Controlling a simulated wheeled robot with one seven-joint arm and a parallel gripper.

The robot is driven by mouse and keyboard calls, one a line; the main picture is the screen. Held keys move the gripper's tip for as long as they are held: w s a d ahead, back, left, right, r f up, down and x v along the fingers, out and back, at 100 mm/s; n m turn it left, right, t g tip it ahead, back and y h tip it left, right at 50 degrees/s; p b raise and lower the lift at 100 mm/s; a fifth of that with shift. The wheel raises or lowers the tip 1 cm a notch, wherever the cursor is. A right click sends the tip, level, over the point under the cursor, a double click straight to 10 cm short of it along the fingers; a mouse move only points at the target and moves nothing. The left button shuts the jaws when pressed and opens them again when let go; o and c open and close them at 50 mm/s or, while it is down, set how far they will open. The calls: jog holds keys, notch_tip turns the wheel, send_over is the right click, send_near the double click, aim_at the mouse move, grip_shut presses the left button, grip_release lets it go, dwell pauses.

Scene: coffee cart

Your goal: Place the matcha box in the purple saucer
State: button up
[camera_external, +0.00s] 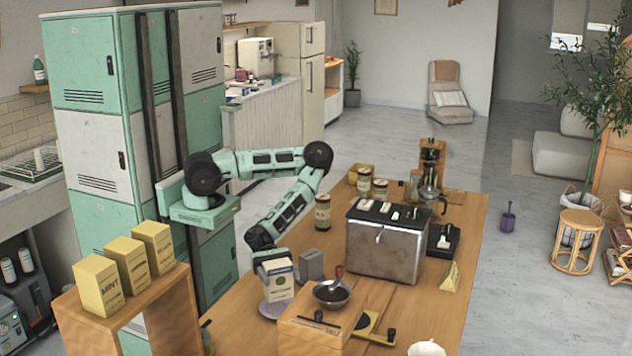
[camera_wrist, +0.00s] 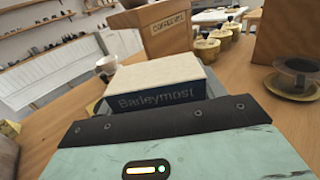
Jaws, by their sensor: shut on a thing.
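My gripper (camera_external: 273,262) is at the left side of the wooden table and is shut on a pale box (camera_external: 280,286). The box has a round dark logo on its front. In the wrist view, the held box (camera_wrist: 155,88) has a cream top and a dark blue side reading "Barleymost"; no matcha label is legible. The purple saucer (camera_external: 264,309) lies right under the box, with its rim showing to the left. I cannot tell whether the box touches the saucer. The saucer does not show in the wrist view.
A grey block (camera_external: 311,265) stands close to the right of the box. A wooden box with a dark bowl (camera_external: 331,294) is in front right, and a metal coffee machine (camera_external: 384,248) behind. Yellow boxes (camera_external: 131,262) stand on a wooden shelf at left.

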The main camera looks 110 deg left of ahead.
aim_at(281, 286)
jog(key=shift+f, duration=1.75)
jog(key=shift+f, duration=0.2)
jog(key=o, duration=1.1)
jog(key=shift+o, duration=0.2)
jog(key=shift+r, duration=0.1)
jog(key=shift+s+r, duration=0.1)
jog(key=shift+p+v, duration=1.7)
jog(key=shift+v, duration=4.25)
